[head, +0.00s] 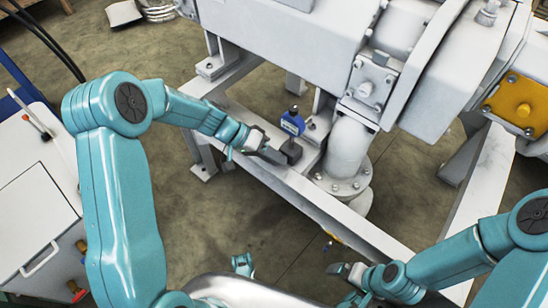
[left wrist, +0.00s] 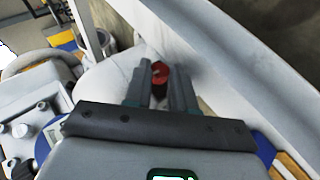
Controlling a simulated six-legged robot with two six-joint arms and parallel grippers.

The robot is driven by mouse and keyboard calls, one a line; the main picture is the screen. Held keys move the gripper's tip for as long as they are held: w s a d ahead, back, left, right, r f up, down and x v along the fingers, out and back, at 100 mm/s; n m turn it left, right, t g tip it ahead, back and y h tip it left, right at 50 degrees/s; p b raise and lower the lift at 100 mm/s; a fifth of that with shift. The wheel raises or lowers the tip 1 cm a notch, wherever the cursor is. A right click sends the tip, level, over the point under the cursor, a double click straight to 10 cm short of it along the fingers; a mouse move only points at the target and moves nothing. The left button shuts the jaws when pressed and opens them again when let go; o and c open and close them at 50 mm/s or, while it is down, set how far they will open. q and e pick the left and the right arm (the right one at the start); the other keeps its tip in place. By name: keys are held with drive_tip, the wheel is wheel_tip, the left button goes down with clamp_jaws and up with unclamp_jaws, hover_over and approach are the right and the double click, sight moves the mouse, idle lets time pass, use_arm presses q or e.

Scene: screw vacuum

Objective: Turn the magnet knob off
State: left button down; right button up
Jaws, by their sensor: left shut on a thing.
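A blue dial gauge (head: 292,122) stands on a dark magnetic base (head: 288,151), on the pale steel beam of the machine. My left gripper (head: 268,153) reaches in from the left and meets the side of the base. In the left wrist view, the red magnet knob (left wrist: 160,72) sits between the two finger tips of my left gripper (left wrist: 160,82), which is shut on it. The head view hides the knob behind the fingers. My right gripper (head: 345,270) is low at the right, well away from the base; its jaws are too small to read.
The large white machine (head: 285,45) fills the back, with a vertical flanged pipe (head: 348,150) right of the gauge. The beam (head: 330,215) runs diagonally toward the lower right. A white cabinet (head: 35,220) stands at the left. Open floor (head: 215,215) lies below the beam.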

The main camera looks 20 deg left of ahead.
use_arm(q)
drive_tip(key=c, duration=0.9)
unclamp_jaws()
drive_tip(key=shift+c, duration=0.2)
